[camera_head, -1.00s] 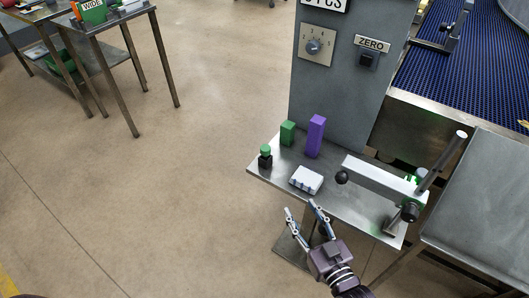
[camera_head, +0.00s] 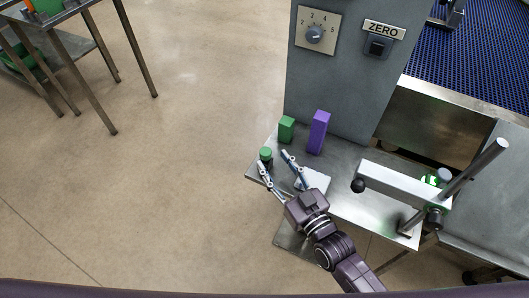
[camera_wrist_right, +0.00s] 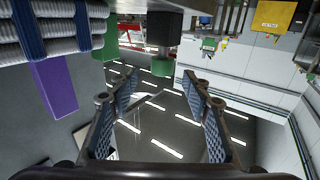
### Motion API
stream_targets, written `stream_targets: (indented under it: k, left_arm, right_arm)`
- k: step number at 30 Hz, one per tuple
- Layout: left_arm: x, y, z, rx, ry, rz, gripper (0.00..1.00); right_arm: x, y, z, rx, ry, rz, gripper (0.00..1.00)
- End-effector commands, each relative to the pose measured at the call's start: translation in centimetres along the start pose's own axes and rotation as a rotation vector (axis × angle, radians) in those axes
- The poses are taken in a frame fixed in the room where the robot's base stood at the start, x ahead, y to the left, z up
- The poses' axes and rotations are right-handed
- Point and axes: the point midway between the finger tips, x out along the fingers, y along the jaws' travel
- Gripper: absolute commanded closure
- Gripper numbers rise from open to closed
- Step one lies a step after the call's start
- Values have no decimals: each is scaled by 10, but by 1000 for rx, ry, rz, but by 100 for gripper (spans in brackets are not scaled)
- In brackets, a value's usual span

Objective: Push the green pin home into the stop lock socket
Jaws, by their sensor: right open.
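The green pin (camera_head: 265,152), a green cap on a dark body, stands upright near the left edge of the small steel shelf (camera_head: 345,209). My right gripper (camera_head: 274,160) is open and empty, its fingertips close to the pin; I cannot tell whether they touch it. In the right wrist view the pin (camera_wrist_right: 162,66) appears upside down, beyond and between the open fingers (camera_wrist_right: 155,98). A lever-and-post fixture (camera_head: 405,184) with a bright green part (camera_head: 431,179) stands at the shelf's right; I cannot tell whether it holds the stop lock socket. My left gripper is out of view.
A green block (camera_head: 286,130) and a tall purple block (camera_head: 318,132) stand behind the pin. A pale block (camera_head: 314,181) lies partly hidden by my right gripper. A grey panel (camera_head: 345,80) with a dial rises behind the shelf. Floor left of the shelf is open.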

Motion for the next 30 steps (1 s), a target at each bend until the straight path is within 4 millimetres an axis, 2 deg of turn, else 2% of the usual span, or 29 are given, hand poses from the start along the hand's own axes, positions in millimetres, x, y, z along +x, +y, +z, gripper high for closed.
stream_targets:
  k: [4, 9, 19, 30]
  left_arm:
    - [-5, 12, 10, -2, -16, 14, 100]
    - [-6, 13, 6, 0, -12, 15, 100]
    - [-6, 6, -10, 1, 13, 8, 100]
    - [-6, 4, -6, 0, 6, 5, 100]
  right_arm:
    - [21, -2, -4, 1, 2, 0, 55]
    - [44, -3, -2, 0, 1, 0, 55]
    - [50, -3, -1, -1, -1, 0, 55]
    - [50, -3, -1, 0, -1, 0, 95]
